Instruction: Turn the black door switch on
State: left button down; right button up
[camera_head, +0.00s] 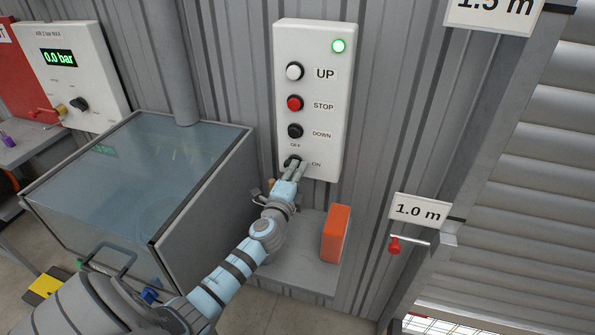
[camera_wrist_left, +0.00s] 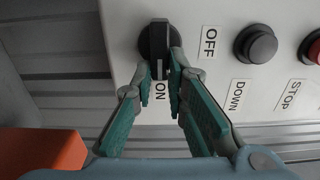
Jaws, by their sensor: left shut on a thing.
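The black door switch (camera_head: 291,161) is a round knob at the bottom of a white wall panel (camera_head: 309,60). OFF is printed above it and ON to its right in the head view. In the left wrist view the knob (camera_wrist_left: 157,38) shows a grip bar with a white mark pointing down at the ON label, while OFF is off to the right. My left gripper (camera_head: 297,170) reaches up to the knob. Its teal fingers (camera_wrist_left: 163,72) are shut on the switch, one on each side of the bar. My right gripper is not in view.
The panel also has UP (camera_head: 294,71), STOP (camera_head: 295,103) and DOWN (camera_head: 295,131) buttons and a lit green lamp (camera_head: 338,46). An orange box (camera_head: 336,233) stands on a grey shelf below. A glass-topped cabinet (camera_head: 140,170) is left of my arm; a roller door (camera_head: 530,190) is right.

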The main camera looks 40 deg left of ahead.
pick_arm(q)
jog(key=shift+f, duration=0.1)
dwell(0.3)
jog(key=c, duration=1.6)
grip_release()
jog(key=v, duration=1.2)
